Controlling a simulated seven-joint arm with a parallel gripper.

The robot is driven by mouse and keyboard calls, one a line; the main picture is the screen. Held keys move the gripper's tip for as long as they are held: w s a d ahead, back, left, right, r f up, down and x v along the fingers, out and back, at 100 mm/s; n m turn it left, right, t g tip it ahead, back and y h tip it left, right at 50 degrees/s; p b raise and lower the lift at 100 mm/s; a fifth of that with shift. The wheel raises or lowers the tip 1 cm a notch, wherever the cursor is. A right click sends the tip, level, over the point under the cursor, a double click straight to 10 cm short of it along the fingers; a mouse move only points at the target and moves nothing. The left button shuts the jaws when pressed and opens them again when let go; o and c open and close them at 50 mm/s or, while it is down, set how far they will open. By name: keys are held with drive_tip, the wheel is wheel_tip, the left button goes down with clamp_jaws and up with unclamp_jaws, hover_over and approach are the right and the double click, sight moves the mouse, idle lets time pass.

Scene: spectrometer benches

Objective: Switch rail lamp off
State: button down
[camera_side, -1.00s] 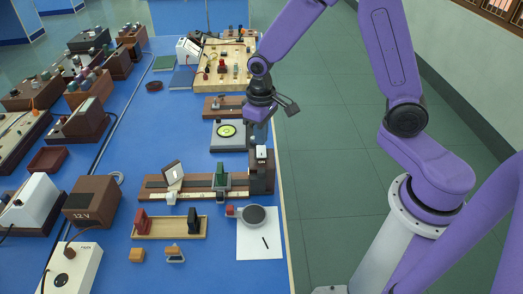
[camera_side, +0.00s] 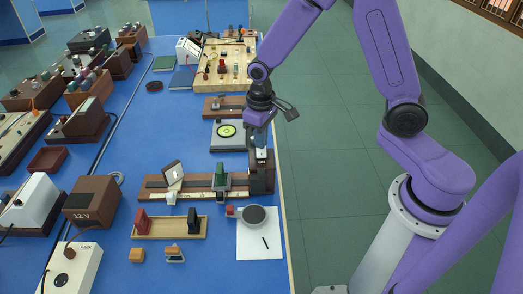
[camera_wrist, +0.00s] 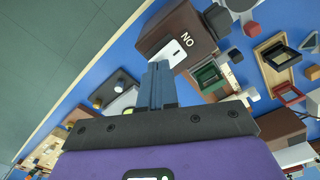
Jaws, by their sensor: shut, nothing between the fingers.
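The rail lamp is a dark brown box (camera_side: 262,180) at the right end of the wooden rail (camera_side: 205,184), near the bench edge. In the wrist view the lamp box (camera_wrist: 168,24) has a white switch plate (camera_wrist: 175,52) with a small dark mark, beside white letters N and O. My gripper (camera_side: 260,146) is shut and empty, pointing down over the switch end of the lamp. In the wrist view my gripper's fingertips (camera_wrist: 160,66) lie right at the plate's edge and cover part of it. I cannot tell whether they touch it.
A green-framed holder (camera_side: 221,180) and a tilted white screen (camera_side: 173,173) stand on the rail. A grey plate with a yellow-green disc (camera_side: 227,131) lies behind the lamp. White paper with a round grey piece (camera_side: 253,215) lies in front. The floor is right of the bench edge.

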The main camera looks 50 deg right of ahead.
drive_tip(key=shift+f, duration=0.25)
drive_tip(key=shift+r, duration=3.55)
drive_tip(key=s+r+n, duration=0.1)
drive_tip(key=s+n, duration=0.2)
drive_tip(key=s, duration=0.5)
drive_tip(key=s+d+r+n, duration=0.1)
drive_tip(key=s+r+n, duration=0.1)
drive_tip(key=s, duration=0.6)
drive_tip(key=s+r+n, duration=0.1)
drive_tip(key=s+n, duration=0.3)
drive_tip(key=s, duration=0.4)
drive_tip(key=shift+s+d+r+n, duration=0.3)
drive_tip(key=shift+s+d+r, duration=0.05)
drive_tip(key=shift+s+r, duration=0.05)
